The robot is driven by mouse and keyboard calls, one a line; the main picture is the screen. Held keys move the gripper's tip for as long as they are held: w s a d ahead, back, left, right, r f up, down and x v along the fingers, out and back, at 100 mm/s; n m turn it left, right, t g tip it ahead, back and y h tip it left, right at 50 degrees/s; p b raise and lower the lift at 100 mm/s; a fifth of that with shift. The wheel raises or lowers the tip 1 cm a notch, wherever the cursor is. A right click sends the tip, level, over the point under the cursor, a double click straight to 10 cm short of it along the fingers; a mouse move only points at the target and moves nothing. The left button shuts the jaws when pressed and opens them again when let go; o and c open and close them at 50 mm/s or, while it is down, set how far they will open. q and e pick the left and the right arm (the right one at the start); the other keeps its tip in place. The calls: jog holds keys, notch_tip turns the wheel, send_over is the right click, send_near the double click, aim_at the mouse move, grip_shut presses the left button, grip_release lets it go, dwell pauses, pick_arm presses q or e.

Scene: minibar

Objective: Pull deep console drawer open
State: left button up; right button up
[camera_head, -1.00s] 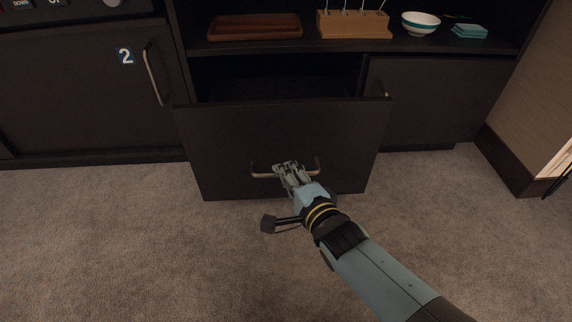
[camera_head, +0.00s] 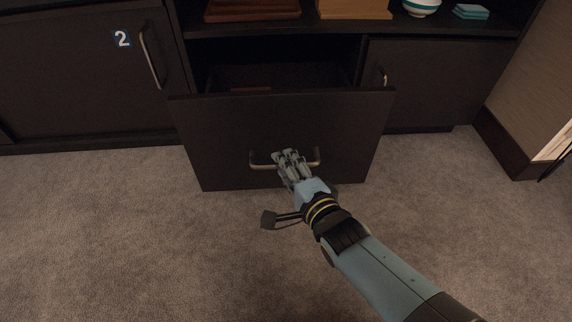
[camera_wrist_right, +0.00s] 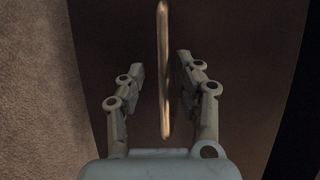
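The deep console drawer (camera_head: 235,125) stands partly pulled out, below the open shelf. Its dark front faces me, and part of its dark inside shows behind the top edge. Its metal bar handle (camera_head: 262,166) runs across the front. My right gripper (camera_head: 287,155) is at the middle of the handle. In the right wrist view, the handle (camera_wrist_right: 164,70) runs between the two fingers, with a visible gap on each side, so the gripper stands open around the bar. My left gripper is not in view.
A closed cabinet door marked 2 (camera_head: 75,85) is at the left, and another closed door (camera_head: 435,85) is at the right. The shelf above holds a wooden tray (camera_head: 252,10) and a bowl (camera_head: 421,7). Carpet (camera_head: 120,235) in front is clear.

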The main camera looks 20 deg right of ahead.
jog(key=shift+r, duration=0.1)
jog(key=v, duration=1.2)
